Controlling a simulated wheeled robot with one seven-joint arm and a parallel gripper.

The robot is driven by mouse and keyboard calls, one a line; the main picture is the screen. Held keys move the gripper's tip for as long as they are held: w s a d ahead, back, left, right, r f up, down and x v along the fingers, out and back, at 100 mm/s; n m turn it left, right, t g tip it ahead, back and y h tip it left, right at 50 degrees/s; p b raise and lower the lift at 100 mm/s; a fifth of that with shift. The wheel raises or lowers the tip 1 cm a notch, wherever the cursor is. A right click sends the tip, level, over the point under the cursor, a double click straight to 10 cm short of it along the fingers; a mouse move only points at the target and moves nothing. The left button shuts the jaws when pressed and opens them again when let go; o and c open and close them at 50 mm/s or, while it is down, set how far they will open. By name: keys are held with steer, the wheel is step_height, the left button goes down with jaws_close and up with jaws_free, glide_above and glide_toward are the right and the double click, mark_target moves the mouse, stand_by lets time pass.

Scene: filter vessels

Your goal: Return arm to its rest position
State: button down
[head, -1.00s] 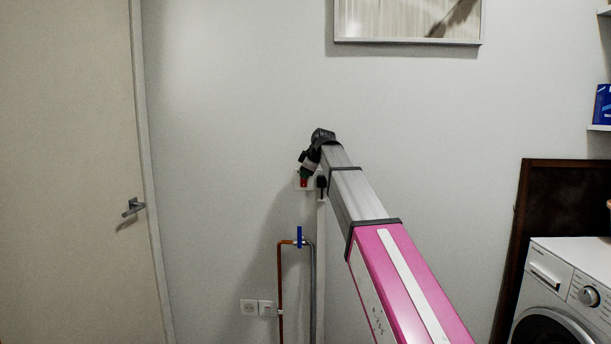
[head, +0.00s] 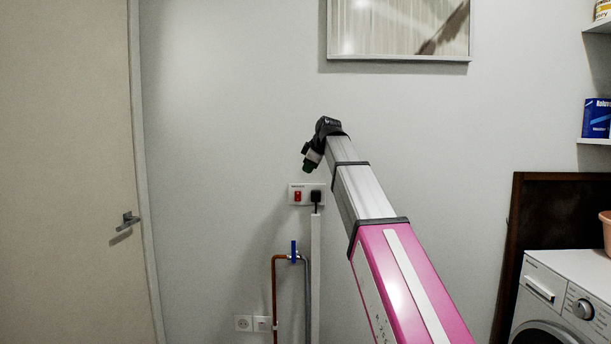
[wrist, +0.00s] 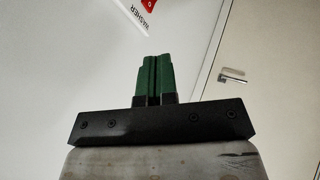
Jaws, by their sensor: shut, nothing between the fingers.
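My arm (head: 365,195), pink and silver, reaches out toward the wall from the lower right of the head view. My gripper (head: 306,168) is at its far end, in front of the wall and above a socket plate. In the wrist view my gripper (wrist: 154,58) has its two green fingers pressed together, with nothing between them. The wrist view also shows a red switch (wrist: 148,4) beside the word "WASHER" at the top.
The socket plate (head: 307,194) carries a red switch and a black plug. Below are a copper pipe with a blue valve handle (head: 293,251). A door (head: 70,180) is at left; a washing machine (head: 560,290), shelf items and a dark panel (head: 520,230) are at right.

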steer(key=shift+r, duration=0.1)
steer(key=s+d+f+m+g+h, duration=0.1)
steer(key=s+d+f+m, duration=0.15)
steer(key=f, duration=0.95)
steer(key=s+d+f+m+g+h, duration=0.1)
steer(key=s+d+f+m, duration=0.2)
steer(key=f, duration=0.8)
steer(key=s+d+f+m+g+h, duration=0.1)
steer(key=d+f+m, duration=0.3)
steer(key=f, duration=0.8)
steer(key=s+d+f+m+g, duration=0.1)
steer(key=s+d+f+m, duration=0.2)
steer(key=s+f, duration=0.8)
steer(key=s+d+f+m+g+h, duration=0.1)
steer(key=s+d+f+m+g, duration=0.1)
steer(key=s+d+f, duration=0.5)
steer(key=s+f+m, duration=0.1)
steer(key=s+f, duration=0.3)
steer(key=f, duration=0.4)
steer(key=shift+s+d+f+m+h, duration=0.15)
steer(key=shift+d+f+m+h, duration=0.05)
steer(key=shift+m+h, duration=0.15)
steer(key=shift+d, duration=0.15)
